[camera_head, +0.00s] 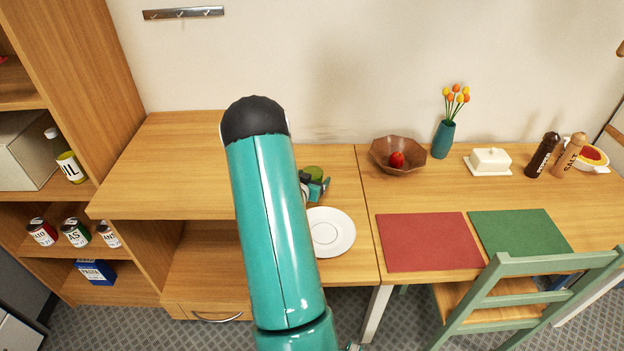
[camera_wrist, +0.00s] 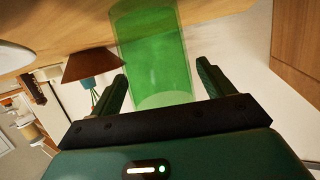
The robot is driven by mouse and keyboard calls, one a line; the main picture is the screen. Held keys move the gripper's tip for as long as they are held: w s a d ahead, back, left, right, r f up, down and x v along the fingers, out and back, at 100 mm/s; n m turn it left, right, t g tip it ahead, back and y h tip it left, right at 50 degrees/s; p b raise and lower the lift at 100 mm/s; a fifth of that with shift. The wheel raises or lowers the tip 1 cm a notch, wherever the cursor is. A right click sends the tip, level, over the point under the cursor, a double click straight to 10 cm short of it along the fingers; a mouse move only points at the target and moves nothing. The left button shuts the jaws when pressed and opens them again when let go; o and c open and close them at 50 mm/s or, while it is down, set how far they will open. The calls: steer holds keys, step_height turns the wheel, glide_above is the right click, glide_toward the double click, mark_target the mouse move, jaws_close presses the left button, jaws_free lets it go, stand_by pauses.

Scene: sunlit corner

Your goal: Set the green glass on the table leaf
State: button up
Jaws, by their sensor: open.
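The green glass (camera_wrist: 155,50) is a see-through tumbler in the wrist view, which shows the scene upside down. It lies between the two fingers of my open gripper (camera_wrist: 163,75). A gap shows by the right finger; I cannot tell whether the left one touches. In the head view the glass (camera_head: 313,172) shows only as a small green patch beside my gripper (camera_head: 318,188), largely hidden by my arm. It is over the wooden tabletop (camera_head: 345,190), behind the white plate. Which wooden section is the table leaf is not clear.
The white plate (camera_head: 331,232) lies in front of the gripper. A brown bowl (camera_head: 385,160) with a red fruit and a teal vase (camera_head: 443,140) stand to the right. A bare raised wooden surface (camera_head: 165,170) lies left. A green chair (camera_head: 530,265) is at front right.

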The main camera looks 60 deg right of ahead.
steer(key=v, duration=1.2)
steer(key=shift+s+r, duration=0.1)
